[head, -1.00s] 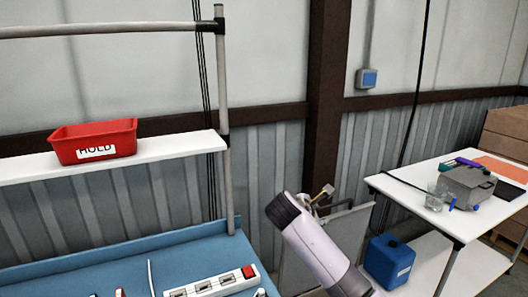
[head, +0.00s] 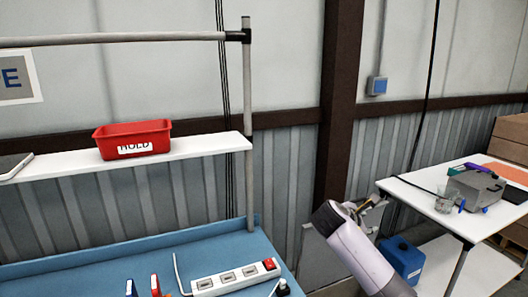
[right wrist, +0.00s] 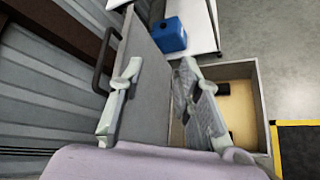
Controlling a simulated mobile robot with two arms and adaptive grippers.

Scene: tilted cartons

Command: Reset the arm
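My right arm reaches up from the bottom of the head view, right of the blue bench. My right gripper (head: 372,205) shows there small and partly hidden behind the arm's dark-ended link. In the right wrist view my right gripper (right wrist: 158,78) has its two fingers spread wide apart, with nothing held between them. A grey panel (right wrist: 150,105) with a black handle lies beyond the fingers; I cannot tell whether it touches them. My left gripper is in neither view.
The blue bench (head: 90,275) holds a white power strip (head: 235,279). A red HOLD bin (head: 133,140) stands on the shelf above. The white table (head: 425,200) and blue container (head: 403,258) are at right. An open box (right wrist: 240,72) lies beside the right gripper.

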